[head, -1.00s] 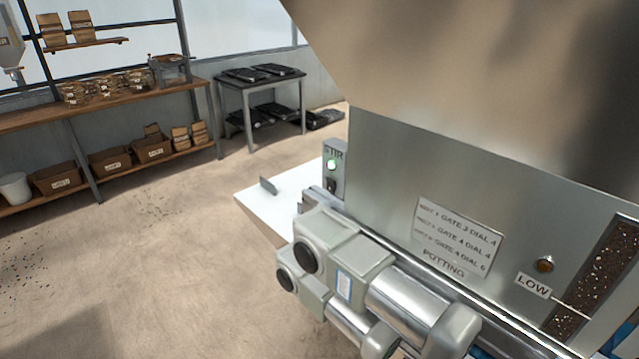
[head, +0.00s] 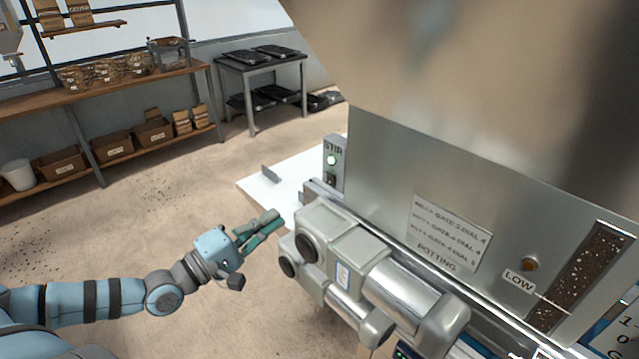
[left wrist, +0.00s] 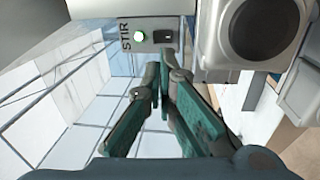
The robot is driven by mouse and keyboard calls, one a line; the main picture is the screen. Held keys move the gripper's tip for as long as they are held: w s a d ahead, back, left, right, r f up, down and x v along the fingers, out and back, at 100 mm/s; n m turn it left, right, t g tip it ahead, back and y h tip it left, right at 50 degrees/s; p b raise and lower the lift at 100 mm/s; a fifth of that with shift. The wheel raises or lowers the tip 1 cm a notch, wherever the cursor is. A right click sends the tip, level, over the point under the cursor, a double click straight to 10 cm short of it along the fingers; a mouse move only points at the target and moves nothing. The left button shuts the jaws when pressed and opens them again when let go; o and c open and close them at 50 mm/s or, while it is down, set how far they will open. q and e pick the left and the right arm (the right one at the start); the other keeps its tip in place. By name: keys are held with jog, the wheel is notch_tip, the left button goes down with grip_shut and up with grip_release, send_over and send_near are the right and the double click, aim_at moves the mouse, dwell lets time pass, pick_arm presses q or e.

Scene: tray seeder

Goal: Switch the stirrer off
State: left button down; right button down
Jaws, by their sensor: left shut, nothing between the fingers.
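The stirrer's control box, marked STIR (head: 334,165), is fixed to the left edge of the metal hopper. In the left wrist view the lamp (left wrist: 139,37) and the switch (left wrist: 162,36) lie beyond my fingertips. My left gripper (head: 272,222) is shut and empty, to the left of the motor housing and short of the box, not touching the switch. In the left wrist view its fingers (left wrist: 164,75) come together just below the switch. My right gripper is not seen.
The grey motor housing (head: 345,245) juts out close to the right of my left gripper. A white tabletop (head: 265,190) extends behind the fingers. The floor at left is open.

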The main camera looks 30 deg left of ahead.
pick_arm(q)
jog(key=shift+a, duration=0.15)
jog(key=shift+f, duration=0.1)
jog(key=b, duration=0.3)
send_near(330, 179)
jog(key=x, duration=0.7)
jog(key=shift+w, duration=0.1)
jog(key=shift+a, duration=0.1)
